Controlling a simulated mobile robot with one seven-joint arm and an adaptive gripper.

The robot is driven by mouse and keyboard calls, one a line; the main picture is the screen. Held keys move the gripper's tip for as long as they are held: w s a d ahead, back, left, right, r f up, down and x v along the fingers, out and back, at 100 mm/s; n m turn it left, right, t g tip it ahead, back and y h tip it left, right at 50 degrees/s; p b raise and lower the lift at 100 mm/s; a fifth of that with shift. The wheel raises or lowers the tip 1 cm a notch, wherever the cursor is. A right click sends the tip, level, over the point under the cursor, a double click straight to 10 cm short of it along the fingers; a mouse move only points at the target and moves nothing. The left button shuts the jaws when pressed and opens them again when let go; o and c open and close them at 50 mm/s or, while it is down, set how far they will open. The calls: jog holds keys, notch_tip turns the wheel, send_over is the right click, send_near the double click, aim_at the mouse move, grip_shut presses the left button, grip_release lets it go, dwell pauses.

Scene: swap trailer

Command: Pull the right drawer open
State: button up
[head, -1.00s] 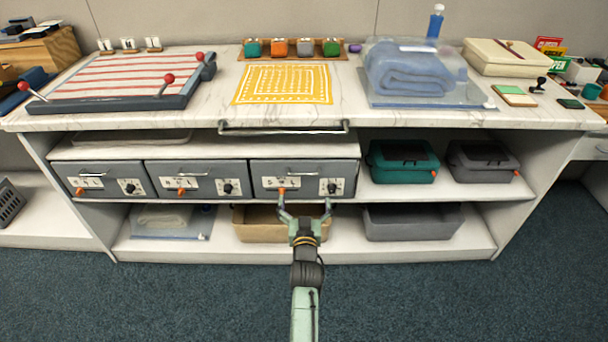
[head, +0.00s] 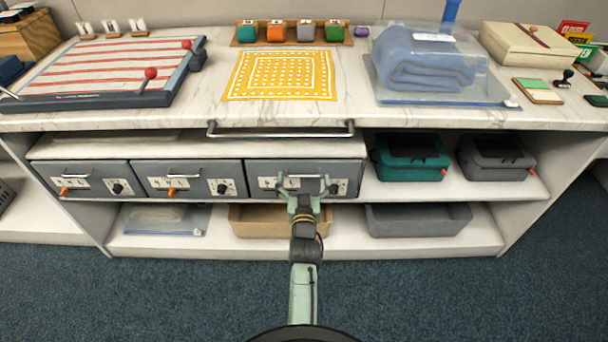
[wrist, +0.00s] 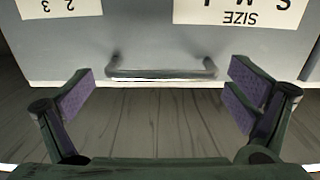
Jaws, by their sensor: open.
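Three grey drawers sit side by side under the counter. The right drawer (head: 257,169) looks closed, flush with the other two, with a bar handle on its front. In the wrist view the handle (wrist: 161,70) runs across the upper middle of the picture. My gripper (head: 304,185) is in front of the right drawer, covering part of its front. In the wrist view my gripper (wrist: 160,97) is open, its purple pads wide apart to the left and right of the handle. The handle appears a little beyond the pads, and nothing is held.
The marble counter (head: 340,112) overhangs the drawers, with a metal rail (head: 280,134) along its front edge. A tan bin (head: 250,222) and a grey bin (head: 418,219) stand on the shelf below. Teal (head: 411,156) and grey cases (head: 495,157) stand right of the drawers. Carpet in front is clear.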

jog(key=shift+s, duration=0.1)
jog(key=shift+c, duration=0.4)
jog(key=shift+r, duration=0.15)
jog(key=c, duration=1.5)
